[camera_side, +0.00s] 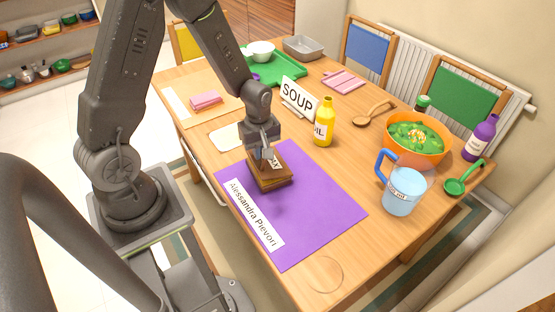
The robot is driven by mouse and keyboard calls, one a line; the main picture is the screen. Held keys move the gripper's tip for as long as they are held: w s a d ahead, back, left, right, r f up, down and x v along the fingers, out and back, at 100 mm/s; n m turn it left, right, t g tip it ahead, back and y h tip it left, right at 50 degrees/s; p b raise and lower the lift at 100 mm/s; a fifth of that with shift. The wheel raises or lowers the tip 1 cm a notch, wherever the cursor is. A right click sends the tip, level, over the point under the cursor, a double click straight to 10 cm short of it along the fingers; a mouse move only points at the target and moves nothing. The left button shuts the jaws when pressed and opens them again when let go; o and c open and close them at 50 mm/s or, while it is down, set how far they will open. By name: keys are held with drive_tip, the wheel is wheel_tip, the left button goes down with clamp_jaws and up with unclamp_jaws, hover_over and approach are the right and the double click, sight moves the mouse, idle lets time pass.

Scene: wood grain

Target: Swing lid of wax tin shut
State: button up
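The wax tin (268,183) is a small brown box with a wood-like look on the purple mat (321,214). A white label, partly hidden, shows letters near its top. The top part looks slightly tilted over the body, but I cannot tell how far the lid stands open. My gripper (265,153) points down right at the top of the tin, at its upper left side. It overlaps the tin in this view, so contact is unclear. The fingers are too small and partly hidden to show whether they are apart.
A name strip (256,214) lies on the mat's left side. Behind the tin are a SOUP sign (297,97) and a yellow oil bottle (324,122). A blue jug (402,191) and an orange bowl (416,149) stand right. The mat's right part is clear.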

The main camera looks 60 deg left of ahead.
drive_tip(key=shift+s+a+f, duration=0.1)
drive_tip(key=shift+s+f, duration=0.55)
drive_tip(key=shift+f, duration=0.3)
drive_tip(key=o, duration=0.4)
drive_tip(key=shift+r, duration=3.5)
